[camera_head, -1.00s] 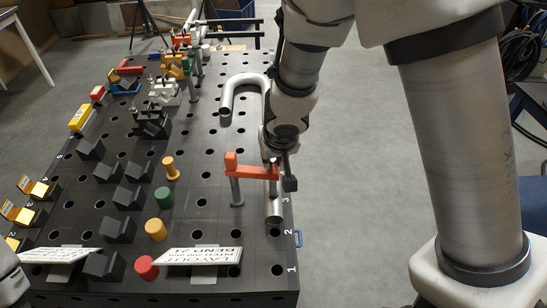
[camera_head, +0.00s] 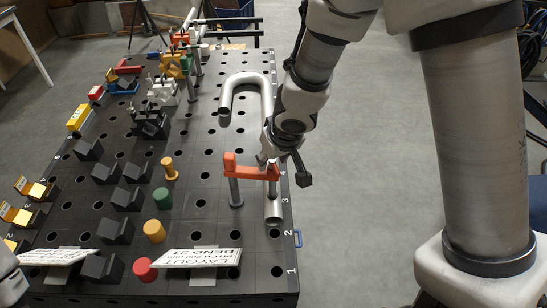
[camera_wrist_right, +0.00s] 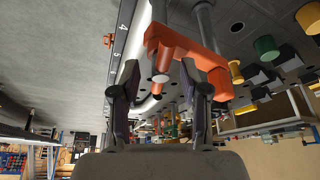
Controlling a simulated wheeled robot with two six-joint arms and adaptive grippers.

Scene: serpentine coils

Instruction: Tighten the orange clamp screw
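The orange clamp (camera_head: 250,171) stands on a grey post at the right edge of the black table, its arm reaching over the bent metal tube (camera_head: 272,208). It also shows large in the right wrist view (camera_wrist_right: 190,52), with a round, pale-ended screw (camera_wrist_right: 160,78) at its end. My right gripper (camera_head: 284,170) is at the screw end of the clamp. In the right wrist view its two fingers (camera_wrist_right: 160,92) are apart, on either side of the screw, with gaps visible. The screw is partly hidden in the head view.
Open floor (camera_head: 350,220) lies right of the table.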

